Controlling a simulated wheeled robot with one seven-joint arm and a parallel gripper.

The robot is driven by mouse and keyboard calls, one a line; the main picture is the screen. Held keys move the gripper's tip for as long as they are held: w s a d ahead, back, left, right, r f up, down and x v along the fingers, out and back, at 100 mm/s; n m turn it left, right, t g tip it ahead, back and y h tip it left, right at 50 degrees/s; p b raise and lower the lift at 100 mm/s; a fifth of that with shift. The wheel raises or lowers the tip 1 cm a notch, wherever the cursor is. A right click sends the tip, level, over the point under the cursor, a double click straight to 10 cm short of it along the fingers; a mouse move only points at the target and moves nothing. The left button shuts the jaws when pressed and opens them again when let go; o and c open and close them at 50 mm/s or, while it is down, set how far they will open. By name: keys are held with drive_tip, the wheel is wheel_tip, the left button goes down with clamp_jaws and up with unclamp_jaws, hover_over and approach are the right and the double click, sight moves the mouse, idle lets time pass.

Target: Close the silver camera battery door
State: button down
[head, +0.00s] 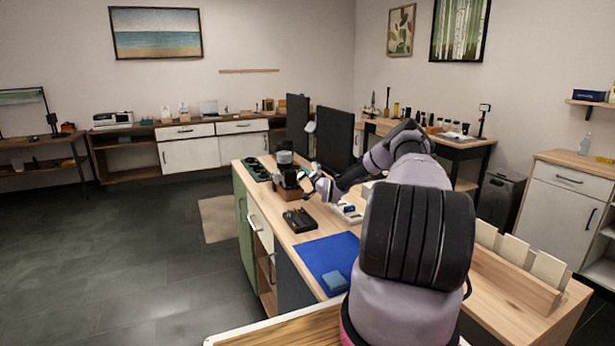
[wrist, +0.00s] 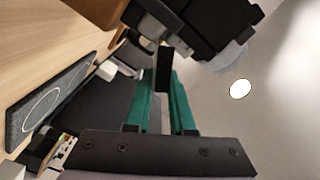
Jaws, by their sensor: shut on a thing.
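The camera (head: 285,160), dark with a lighter band, stands on a wooden block (head: 289,193) on the workbench. In the wrist view the camera (wrist: 205,30) is close up at the top, tilted, with a silvery part at its left. My gripper (head: 310,176) is right beside the camera's right side. In the wrist view its teal fingers (wrist: 165,85) are closed around a thin dark flap (wrist: 163,68) just below the camera body, which looks like the battery door. Its hinge and exact angle are hidden.
On the workbench are a green tray with round wells (head: 255,169), a black tray (head: 299,220), a blue mat (head: 315,256) with a blue block (head: 335,281), and a white item (head: 348,212). Dark panels (head: 334,140) stand behind.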

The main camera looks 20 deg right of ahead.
drive_tip(key=shift+a+r+n, duration=0.2)
drive_tip(key=shift+a+n, duration=0.15)
drive_tip(key=shift+n, duration=0.55)
drive_tip(key=shift+a+r+n, duration=0.2)
drive_tip(key=shift+a+n, duration=0.1)
drive_tip(key=shift+n, duration=0.6)
